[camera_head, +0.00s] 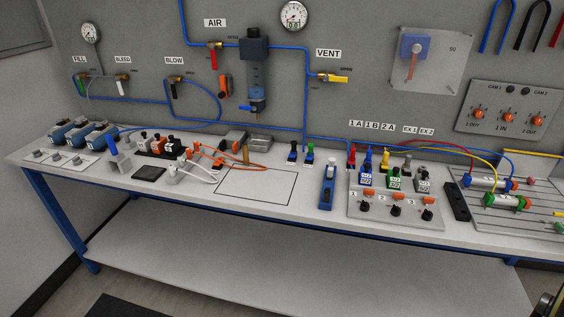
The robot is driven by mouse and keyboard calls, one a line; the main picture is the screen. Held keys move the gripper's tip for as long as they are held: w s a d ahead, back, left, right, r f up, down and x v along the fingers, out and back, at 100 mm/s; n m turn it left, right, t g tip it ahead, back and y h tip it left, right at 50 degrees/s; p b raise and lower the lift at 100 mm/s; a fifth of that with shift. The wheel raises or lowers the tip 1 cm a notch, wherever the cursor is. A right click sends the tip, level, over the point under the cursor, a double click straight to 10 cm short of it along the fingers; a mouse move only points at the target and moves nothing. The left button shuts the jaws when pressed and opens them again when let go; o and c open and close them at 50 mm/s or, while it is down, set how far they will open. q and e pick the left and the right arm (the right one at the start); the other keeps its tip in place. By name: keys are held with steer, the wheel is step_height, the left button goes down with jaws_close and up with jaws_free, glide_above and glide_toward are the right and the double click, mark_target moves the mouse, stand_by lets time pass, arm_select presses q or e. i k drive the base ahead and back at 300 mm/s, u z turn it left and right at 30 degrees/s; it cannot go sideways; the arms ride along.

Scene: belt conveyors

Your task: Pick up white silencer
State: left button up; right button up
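I cannot pick out the white silencer for certain; the parts on the bench are too small. A small white piece (178,176) lies on the bench left of centre, with white leads beside it. No gripper shows clearly. A dark shape enters the bottom right corner and may be part of my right arm, but no fingers are visible.
The white bench (270,220) carries blue units (70,133) at left, a valve panel (385,215) and a cylinder rig (495,195) at right. Blue pipes and gauges line the wall. The outlined rectangle (243,197) mid-bench is empty; the lower shelf (250,265) is clear.

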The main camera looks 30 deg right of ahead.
mark_target(330, 170)
steer(key=z, duration=0.05)
steer(key=i, duration=0.9)
steer(key=z, duration=0.45)
